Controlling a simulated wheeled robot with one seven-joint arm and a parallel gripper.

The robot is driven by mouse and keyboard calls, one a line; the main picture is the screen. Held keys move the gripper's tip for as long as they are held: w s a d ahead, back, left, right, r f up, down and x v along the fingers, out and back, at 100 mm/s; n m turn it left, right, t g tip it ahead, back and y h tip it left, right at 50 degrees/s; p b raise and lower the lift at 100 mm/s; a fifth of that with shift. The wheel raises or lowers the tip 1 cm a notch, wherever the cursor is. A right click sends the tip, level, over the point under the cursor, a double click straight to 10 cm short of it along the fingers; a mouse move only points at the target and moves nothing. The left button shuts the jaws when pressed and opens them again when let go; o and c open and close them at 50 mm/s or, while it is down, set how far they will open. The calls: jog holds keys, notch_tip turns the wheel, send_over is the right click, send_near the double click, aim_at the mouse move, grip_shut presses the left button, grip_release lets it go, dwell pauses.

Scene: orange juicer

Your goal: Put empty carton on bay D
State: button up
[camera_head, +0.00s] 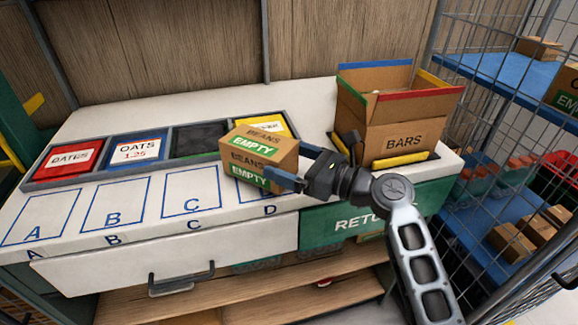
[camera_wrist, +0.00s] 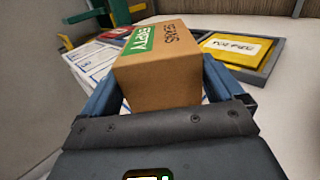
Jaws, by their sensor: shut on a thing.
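The empty carton (camera_head: 258,156) is a brown box marked BEANS with green EMPTY labels. My gripper (camera_head: 290,165) is shut on it from the right, with blue fingers on two sides. The carton also fills the middle of the wrist view (camera_wrist: 163,82), between the fingers (camera_wrist: 160,95). In the head view the carton covers most of bay D, whose letter D (camera_head: 269,210) shows just below it. I cannot tell whether the carton touches the counter or is held a little above it.
Bays A (camera_head: 38,220), B (camera_head: 115,203) and C (camera_head: 190,192) are bare. Behind them is a grey tray (camera_head: 45,176) with red, blue, black and yellow sections. An open BARS box (camera_head: 400,130) stands at the right. A wire cage (camera_head: 490,110) with blue shelves is farther right.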

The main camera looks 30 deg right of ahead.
jog(key=shift+f, duration=0.5)
jog(key=shift+f, duration=0.1)
jog(key=o, duration=0.7)
jog(key=b+v, duration=0.1)
jog(key=v, duration=1.1)
